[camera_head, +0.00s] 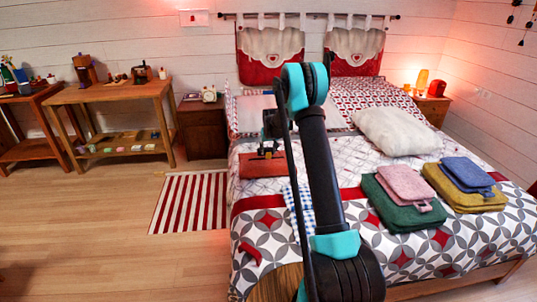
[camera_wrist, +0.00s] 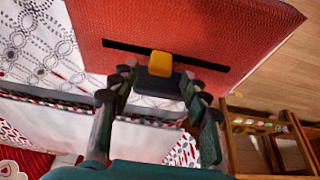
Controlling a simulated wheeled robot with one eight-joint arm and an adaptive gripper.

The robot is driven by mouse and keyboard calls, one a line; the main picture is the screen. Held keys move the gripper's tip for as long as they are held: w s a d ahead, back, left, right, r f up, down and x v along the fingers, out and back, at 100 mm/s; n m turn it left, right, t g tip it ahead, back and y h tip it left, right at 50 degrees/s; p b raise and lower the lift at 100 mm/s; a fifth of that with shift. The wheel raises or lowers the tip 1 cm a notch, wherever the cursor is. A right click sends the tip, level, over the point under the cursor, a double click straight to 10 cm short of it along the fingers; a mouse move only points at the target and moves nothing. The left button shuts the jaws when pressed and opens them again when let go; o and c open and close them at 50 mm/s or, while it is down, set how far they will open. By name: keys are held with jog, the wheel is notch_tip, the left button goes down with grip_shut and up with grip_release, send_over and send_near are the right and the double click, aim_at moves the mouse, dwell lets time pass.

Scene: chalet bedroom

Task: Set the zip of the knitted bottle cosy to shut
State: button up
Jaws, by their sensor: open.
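The knitted bottle cosy (camera_wrist: 215,30) is a flat red ribbed piece lying on the bed; it also shows in the head view (camera_head: 256,169). A straight black zip track (camera_wrist: 120,46) runs across it. A yellow slider tab (camera_wrist: 160,63) stands near the middle of the track, with a dark block (camera_wrist: 158,84) just below it in the picture. My gripper (camera_wrist: 165,90) is open, its two fingers on either side of the dark block and the tips close to the yellow tab. I cannot tell whether they touch it. In the head view my gripper (camera_head: 268,150) is over the cosy.
Folded green and pink cloths (camera_head: 400,205) and yellow and blue cloths (camera_head: 465,185) lie on the bed to the right. A white pillow (camera_head: 395,130) lies behind them. A blue checked cloth (camera_head: 300,205) is near the cosy. The floor left of the bed holds a striped rug (camera_head: 190,203).

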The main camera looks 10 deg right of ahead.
aim_at(269, 155)
jog(key=shift+x, duration=1.45)
grip_shut()
